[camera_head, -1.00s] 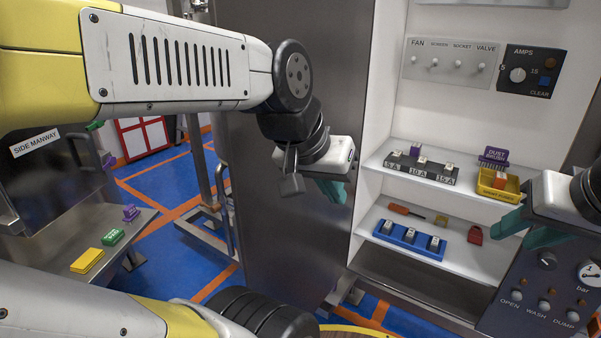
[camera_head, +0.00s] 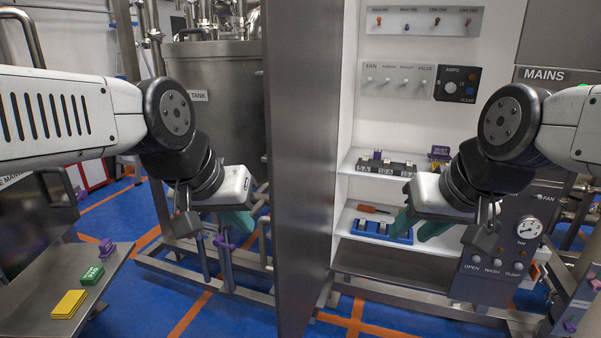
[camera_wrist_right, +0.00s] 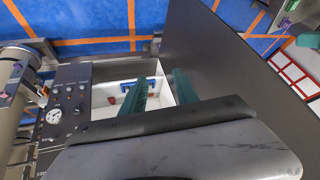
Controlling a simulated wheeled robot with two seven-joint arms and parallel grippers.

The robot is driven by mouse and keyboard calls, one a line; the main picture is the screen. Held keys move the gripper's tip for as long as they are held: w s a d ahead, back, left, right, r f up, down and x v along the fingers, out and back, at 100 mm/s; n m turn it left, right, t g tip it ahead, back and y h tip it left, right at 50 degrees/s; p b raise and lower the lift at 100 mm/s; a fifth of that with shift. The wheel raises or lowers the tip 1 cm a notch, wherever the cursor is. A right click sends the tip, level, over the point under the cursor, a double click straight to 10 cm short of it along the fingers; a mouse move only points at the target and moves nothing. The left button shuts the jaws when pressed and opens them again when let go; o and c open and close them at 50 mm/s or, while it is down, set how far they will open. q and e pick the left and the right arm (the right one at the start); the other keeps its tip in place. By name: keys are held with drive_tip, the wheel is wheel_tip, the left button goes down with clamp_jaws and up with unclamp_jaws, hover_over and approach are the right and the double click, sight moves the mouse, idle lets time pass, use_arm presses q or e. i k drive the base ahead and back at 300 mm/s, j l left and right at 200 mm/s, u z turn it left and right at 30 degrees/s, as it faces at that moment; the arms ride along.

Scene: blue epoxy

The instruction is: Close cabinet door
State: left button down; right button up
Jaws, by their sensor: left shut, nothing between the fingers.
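The cabinet door (camera_head: 305,150) is a tall grey metal panel standing open, jutting out toward me at the left side of the white cabinet (camera_head: 350,120). In the right wrist view it is the large dark panel (camera_wrist_right: 225,50). My left gripper (camera_head: 238,222) is shut and empty, left of the door, on its outer side; I cannot tell whether it touches the door. My right gripper (camera_head: 415,228) is open and empty, right of the door, in front of the open shelves. Its teal fingers, seen apart in the wrist view (camera_wrist_right: 160,92), have nothing between them.
The cabinet shelves hold a black fuse rack (camera_head: 385,166), a blue rack (camera_head: 378,230) and a screwdriver (camera_head: 373,209). A control panel (camera_head: 500,245) is at the right. A steel tank (camera_head: 215,100) stands behind the door, and a side table (camera_head: 50,290) is at the left.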

sight(302, 40)
drive_tip(key=j+z, duration=0.35)
drive_tip(key=j, duration=0.25)
drive_tip(key=j+z, duration=0.35)
drive_tip(key=j, duration=0.35)
drive_tip(key=j+z, duration=0.35)
drive_tip(key=j, duration=0.25)
drive_tip(key=k+j+z, duration=0.1)
drive_tip(key=j+z, duration=0.3)
drive_tip(key=j, duration=0.25)
drive_tip(key=k+l+z, duration=0.2)
drive_tip(key=k, duration=0.25)
drive_tip(key=i+j, duration=0.15)
